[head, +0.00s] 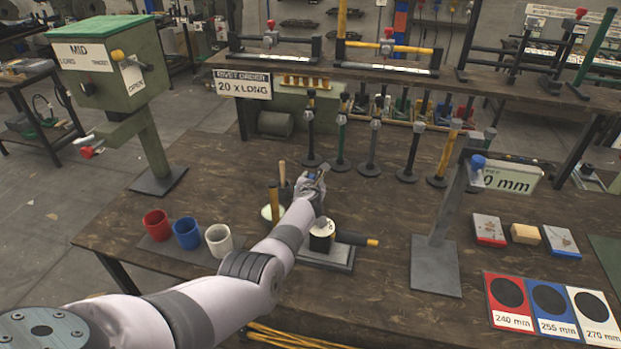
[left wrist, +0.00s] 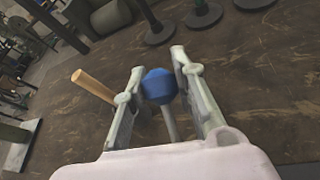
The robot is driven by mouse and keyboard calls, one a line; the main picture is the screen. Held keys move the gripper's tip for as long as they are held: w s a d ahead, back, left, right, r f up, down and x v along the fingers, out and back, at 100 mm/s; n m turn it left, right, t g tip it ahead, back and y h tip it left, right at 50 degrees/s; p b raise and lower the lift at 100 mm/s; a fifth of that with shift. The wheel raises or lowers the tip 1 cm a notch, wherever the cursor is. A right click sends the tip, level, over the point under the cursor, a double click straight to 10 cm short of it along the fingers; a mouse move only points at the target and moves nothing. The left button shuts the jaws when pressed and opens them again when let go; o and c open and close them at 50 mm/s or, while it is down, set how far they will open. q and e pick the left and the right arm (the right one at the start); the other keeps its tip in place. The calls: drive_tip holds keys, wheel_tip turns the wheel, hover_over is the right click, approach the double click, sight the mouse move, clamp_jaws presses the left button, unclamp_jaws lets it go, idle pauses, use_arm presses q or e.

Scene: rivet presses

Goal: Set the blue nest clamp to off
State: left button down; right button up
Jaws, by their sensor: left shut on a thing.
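A blue ball knob (left wrist: 159,86) on a grey lever stem (left wrist: 171,122) sits between the two fingers of my left gripper (left wrist: 160,80) in the left wrist view. The left gripper is shut on this knob. In the head view the left gripper (head: 314,180) is over the middle of the bench, just behind a black cylinder with a pale top (head: 321,236) on a grey base plate (head: 330,258). My gripper and arm hide the knob there, and I cannot read the clamp's setting. My right gripper is not in view.
A black handle with a yellow tip (head: 357,239) sticks out right of the cylinder. Red (head: 156,226), blue (head: 187,233) and white (head: 219,240) cups stand left. Several upright rods stand behind. A grey post (head: 447,215) with another blue knob (head: 478,161) stands right.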

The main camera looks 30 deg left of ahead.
use_arm(q)
drive_tip(key=shift+w+d+f, duration=0.15)
drive_tip(key=shift+f, duration=0.1)
idle(0.4)
drive_tip(key=c, duration=1.3)
unclamp_jaws()
drive_tip(key=shift+w, duration=0.1)
